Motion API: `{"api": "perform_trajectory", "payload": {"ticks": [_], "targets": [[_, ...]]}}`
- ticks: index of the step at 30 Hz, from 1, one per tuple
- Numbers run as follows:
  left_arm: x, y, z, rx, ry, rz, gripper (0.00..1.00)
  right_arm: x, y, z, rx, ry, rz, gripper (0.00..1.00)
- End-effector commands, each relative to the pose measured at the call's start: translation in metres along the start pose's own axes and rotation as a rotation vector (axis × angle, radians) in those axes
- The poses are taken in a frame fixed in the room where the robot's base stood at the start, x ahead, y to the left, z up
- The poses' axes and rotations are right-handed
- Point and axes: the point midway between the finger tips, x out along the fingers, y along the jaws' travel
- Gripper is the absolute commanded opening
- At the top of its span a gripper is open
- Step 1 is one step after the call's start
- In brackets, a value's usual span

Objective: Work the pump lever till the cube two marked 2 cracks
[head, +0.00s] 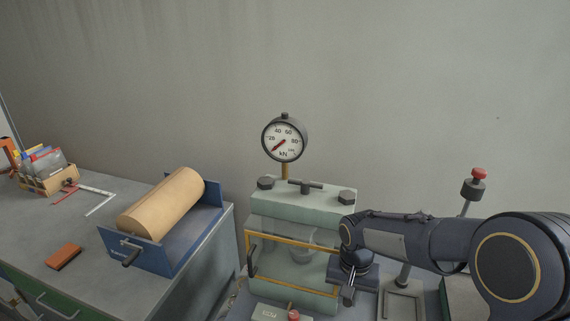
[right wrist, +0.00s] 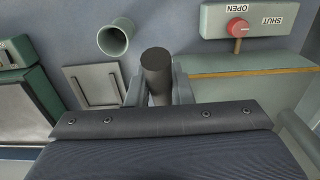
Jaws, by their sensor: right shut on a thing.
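My right gripper (head: 347,292) points down in front of the press (head: 303,204). In the right wrist view it is shut on a dark round bar (right wrist: 157,68), seen nearly end-on, which looks like the pump lever's grip. The lever's lower part is hidden. The gauge (head: 284,139) on top has its red needle at the lower left, near the low end of the scale. The yellow-framed clear guard (head: 275,263) covers the press chamber. No cube marked 2 can be made out behind it. My left gripper is out of view.
A red valve knob (right wrist: 237,28) sits by an OPEN/SHUT label. A red-topped post (head: 474,187) stands behind my right arm.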

Motion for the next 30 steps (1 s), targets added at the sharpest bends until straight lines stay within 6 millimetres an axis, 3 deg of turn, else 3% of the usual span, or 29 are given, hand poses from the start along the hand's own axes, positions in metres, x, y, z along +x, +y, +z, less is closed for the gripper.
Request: {"api": "perform_trajectory", "payload": {"ticks": [10, 30], "targets": [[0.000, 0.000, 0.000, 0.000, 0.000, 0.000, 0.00, 0.003, 0.000, 0.001, -0.001, 0.000, 0.000, 0.00], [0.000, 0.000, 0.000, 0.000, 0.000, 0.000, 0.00, 0.067, 0.001, 0.024, 0.000, -0.006, 0.003, 0.00]]}}
